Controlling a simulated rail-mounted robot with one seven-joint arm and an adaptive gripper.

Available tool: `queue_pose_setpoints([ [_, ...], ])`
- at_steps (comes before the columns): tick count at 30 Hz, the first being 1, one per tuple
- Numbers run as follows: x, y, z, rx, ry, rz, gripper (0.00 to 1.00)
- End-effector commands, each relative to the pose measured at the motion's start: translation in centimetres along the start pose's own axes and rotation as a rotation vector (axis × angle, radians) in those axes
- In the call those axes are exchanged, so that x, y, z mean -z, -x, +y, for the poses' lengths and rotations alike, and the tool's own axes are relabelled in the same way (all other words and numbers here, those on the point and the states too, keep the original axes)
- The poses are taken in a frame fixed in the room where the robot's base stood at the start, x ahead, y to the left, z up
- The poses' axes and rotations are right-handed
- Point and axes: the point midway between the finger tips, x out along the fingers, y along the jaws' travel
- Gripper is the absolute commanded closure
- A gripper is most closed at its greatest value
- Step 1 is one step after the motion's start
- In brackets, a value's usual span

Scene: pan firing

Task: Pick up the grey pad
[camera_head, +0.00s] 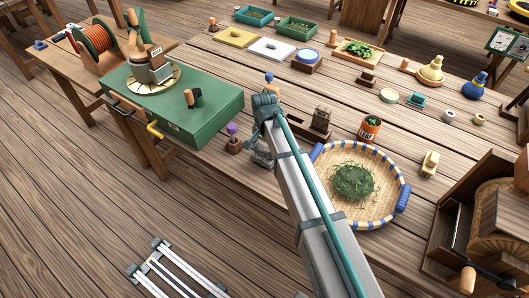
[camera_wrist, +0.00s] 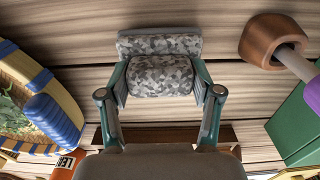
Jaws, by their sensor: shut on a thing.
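The grey pad (camera_wrist: 160,45) has a speckled, camouflage-like grey surface and shows as a wide block with a second block below it in the wrist view. My gripper (camera_wrist: 160,82) has one green finger on each side of the lower block and is shut on it. In the head view, a speckled grey part of the pad (camera_head: 262,156) shows beside my arm, near the front edge of the table. My arm hides most of the gripper there. I cannot tell whether the pad touches the table.
A woven basket of green leaves (camera_head: 381,217) stands right of my arm, with a red-orange can (camera_head: 369,129) behind it. A purple-topped wooden tool (camera_head: 233,141) stands close on the left. A green case (camera_head: 205,121) lies farther left.

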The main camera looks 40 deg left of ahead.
Motion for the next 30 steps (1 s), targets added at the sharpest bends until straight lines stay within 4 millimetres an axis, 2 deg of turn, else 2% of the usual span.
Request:
queue_pose_setpoints([
  [3, 0.0, 1.6, 0.0, 0.002, 0.000, 0.002, 0.99],
  [13, -4.7, 7.6, 3.3, 0.003, 0.002, 0.003, 0.99],
  [15, -6.3, 8.1, 4.5, 0.003, 0.002, 0.002, 0.99],
  [21, -9.3, 9.9, 6.5, 0.003, 0.001, 0.002, 0.99],
  [30, -11.4, 11.3, 7.9, 0.001, 0.000, 0.001, 0.99],
])
